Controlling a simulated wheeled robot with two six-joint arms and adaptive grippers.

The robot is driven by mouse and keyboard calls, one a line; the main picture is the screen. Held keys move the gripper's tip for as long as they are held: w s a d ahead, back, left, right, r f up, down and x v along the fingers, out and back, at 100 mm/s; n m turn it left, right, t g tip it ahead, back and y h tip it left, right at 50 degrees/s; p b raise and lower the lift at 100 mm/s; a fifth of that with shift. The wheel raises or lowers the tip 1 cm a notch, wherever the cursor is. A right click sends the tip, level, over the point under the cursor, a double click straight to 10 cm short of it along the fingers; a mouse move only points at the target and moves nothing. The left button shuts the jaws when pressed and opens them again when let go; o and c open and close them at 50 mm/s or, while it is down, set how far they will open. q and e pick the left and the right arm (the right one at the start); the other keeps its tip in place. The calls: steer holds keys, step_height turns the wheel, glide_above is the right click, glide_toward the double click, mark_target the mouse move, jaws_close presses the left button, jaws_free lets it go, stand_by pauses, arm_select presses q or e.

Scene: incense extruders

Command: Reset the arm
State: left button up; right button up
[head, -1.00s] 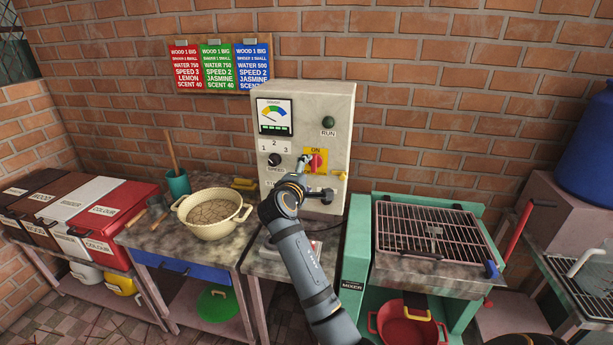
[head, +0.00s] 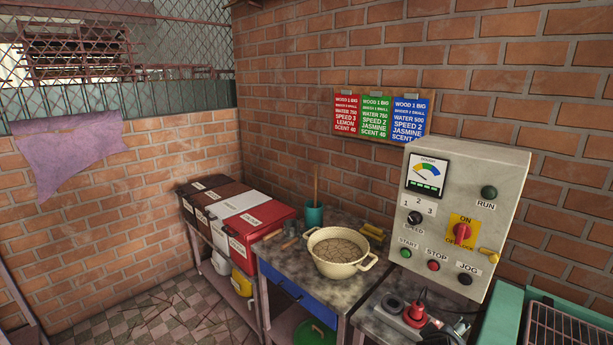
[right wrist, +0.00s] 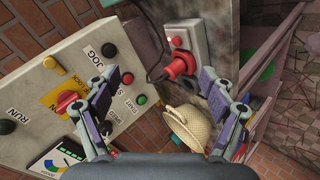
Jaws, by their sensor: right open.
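My right gripper (right wrist: 166,76) shows in the right wrist view with its two fingers spread apart and nothing between them. It hangs in front of the grey control box (right wrist: 65,100), whose red rotary switch (right wrist: 72,104) lies left of the fingers. The box stands upright in the head view (head: 475,175), with its red switch (head: 462,232) on a yellow plate.
A cream pot (head: 340,252) stands on the worktop left of the box. A red plug (head: 415,314) sits in a socket below the box. A green-framed grill (head: 560,325) is at the lower right.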

steer(key=s+a+f+m+g+y, duration=0.1)
steer(key=s+a+f+y, duration=0.15)
steer(key=s, duration=0.45)
steer(key=s+a+f+m+g+y, duration=0.1)
steer(key=s+a+f+m+g, duration=0.2)
steer(key=s, duration=0.4)
steer(key=s+a+f+y, duration=0.2)
steer(key=s+a+f, duration=0.15)
steer(key=s, duration=0.35)
step_height(320, 180, down, 27)
steer(key=s+d+g, duration=0.2)
steer(key=s+f, duration=1.5)
steer(key=s, duration=0.3)
steer(key=shift+s+d+f+m+g, duration=0.25)
steer(key=shift+d+m+g, duration=0.05)
steer(key=shift+d, duration=0.1)
steer(key=shift+y, duration=0.25)
